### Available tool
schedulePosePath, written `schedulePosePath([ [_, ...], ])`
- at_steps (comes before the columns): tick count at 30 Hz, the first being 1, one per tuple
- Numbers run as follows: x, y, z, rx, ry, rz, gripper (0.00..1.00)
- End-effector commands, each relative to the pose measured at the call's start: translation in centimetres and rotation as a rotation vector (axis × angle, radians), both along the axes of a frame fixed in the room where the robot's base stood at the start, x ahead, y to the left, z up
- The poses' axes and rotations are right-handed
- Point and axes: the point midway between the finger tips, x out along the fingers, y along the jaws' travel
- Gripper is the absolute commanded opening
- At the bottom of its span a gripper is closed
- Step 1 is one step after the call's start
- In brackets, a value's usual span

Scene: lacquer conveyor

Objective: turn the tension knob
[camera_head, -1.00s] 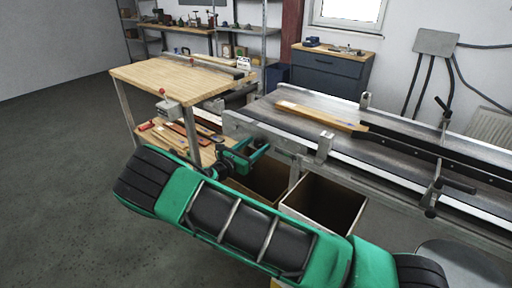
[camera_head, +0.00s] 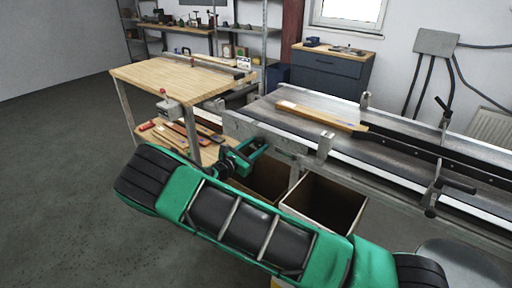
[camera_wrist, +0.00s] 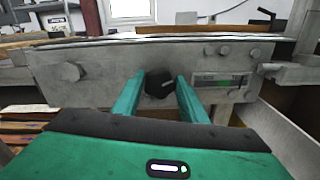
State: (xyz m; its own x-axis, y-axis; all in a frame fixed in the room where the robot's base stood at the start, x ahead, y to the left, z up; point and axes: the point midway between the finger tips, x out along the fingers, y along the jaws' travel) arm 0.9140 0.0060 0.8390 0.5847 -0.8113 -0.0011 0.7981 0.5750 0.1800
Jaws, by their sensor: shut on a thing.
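The tension knob (camera_wrist: 160,84) is a small black knob with a pale pointer line, on the grey metal end plate (camera_wrist: 95,62) of the conveyor. In the wrist view my gripper (camera_wrist: 160,98) has its two green fingers on either side of the knob, shut on it. A small scale plate (camera_wrist: 222,82) with a green band sits just right of the knob. In the head view my gripper (camera_head: 262,147) reaches the near end of the conveyor (camera_head: 300,102); the knob is hidden there.
Two open boxes (camera_head: 362,207) stand below the conveyor end. A wooden workbench (camera_head: 165,75) stands to the left with tools on its lower shelf. A wooden board (camera_head: 315,115) lies on the belt. A crank handle (camera_head: 437,190) sticks out at the right.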

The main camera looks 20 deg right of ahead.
Motion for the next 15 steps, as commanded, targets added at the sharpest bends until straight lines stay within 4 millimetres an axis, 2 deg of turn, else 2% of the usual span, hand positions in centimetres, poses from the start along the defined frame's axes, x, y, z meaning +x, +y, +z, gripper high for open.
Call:
schedulePosePath([
  [15, 0.11, 0.35, 0.05, 0.229, -0.314, 0.011, 0.16],
])
